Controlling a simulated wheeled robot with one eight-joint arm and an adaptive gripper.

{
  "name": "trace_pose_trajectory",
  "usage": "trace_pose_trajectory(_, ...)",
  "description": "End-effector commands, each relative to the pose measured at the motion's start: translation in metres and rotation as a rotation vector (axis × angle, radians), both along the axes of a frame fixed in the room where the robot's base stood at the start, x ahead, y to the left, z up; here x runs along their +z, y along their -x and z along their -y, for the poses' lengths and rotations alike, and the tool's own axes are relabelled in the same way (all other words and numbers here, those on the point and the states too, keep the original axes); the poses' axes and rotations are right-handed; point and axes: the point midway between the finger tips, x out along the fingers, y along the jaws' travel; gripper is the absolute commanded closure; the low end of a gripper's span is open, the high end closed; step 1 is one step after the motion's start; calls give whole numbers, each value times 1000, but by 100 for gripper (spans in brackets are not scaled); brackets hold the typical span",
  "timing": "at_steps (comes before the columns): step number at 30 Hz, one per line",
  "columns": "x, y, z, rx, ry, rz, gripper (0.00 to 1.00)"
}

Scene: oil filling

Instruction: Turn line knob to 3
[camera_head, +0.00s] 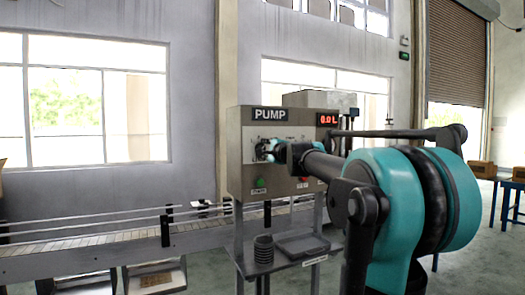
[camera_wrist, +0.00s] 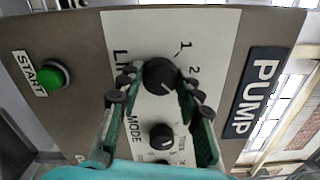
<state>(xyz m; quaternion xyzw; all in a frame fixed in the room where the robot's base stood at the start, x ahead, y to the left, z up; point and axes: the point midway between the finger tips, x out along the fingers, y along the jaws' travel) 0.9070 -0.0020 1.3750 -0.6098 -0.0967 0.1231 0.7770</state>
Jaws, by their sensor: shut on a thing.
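The line knob (camera_wrist: 159,74) is a round black knob on the white panel of the pump box, in the upper middle of the wrist view. The numbers 1 and 2 show beside it; its other markings are hidden by my fingers, and I cannot tell which number it points at. My gripper (camera_wrist: 157,85) is shut on the knob, one dark green finger on each side. In the head view my gripper (camera_head: 271,151) reaches the front of the pump box (camera_head: 240,124) and hides the knob.
The black mode knob (camera_wrist: 162,135) lies close by, between my fingers' lengths. A green START button (camera_wrist: 55,76) and a PUMP sign (camera_wrist: 257,93) flank the panel. The red display (camera_head: 328,119) reads 0.0 L. A conveyor (camera_head: 110,244) and a shelf with dark containers (camera_head: 263,249) stand below.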

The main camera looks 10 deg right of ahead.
Motion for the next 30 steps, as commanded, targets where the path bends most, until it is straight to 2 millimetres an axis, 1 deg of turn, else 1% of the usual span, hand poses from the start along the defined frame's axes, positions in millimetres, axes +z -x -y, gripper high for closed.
trace_pose_trajectory(1, -1, 0, 0, -1, 1, 0, 64)
trace_pose_trajectory(6, -1, 0, 0, -1, 1, 0, 44)
trace_pose_trajectory(14, 0, 0, 0, 0, 1, 0, 44)
trace_pose_trajectory(17, 0, 4, 2, -1, 1, 0, 44)
trace_pose_trajectory(20, 0, 13, 5, -2, 1, 0, 44)
trace_pose_trajectory(23, 0, 29, 10, -2, 1, 0, 44)
trace_pose_trajectory(30, -1, 74, 25, -3, 1, 1, 44)
